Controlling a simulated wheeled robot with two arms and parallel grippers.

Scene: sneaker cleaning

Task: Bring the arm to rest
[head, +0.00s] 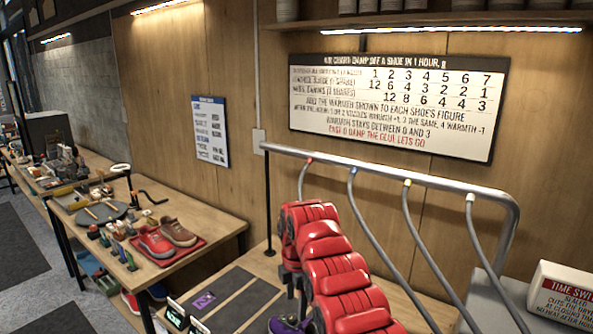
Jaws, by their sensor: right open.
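My right arm, in red segments, rises from the bottom of the head view and bends over at its top, above the bench beside the hose stand. My right gripper (294,285) hangs at its far end, partly hidden behind the red links. It is small and dark here. It is open, and I see nothing held in it. My left arm and left gripper are not in view.
A metal rail (400,176) with several hanging hoses stands close right of my arm. A purple shoe (285,325) is low beside it. A red shoe (154,243) and a brown shoe (178,232) sit on a red mat (190,252). A timer sign (565,295) is at right.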

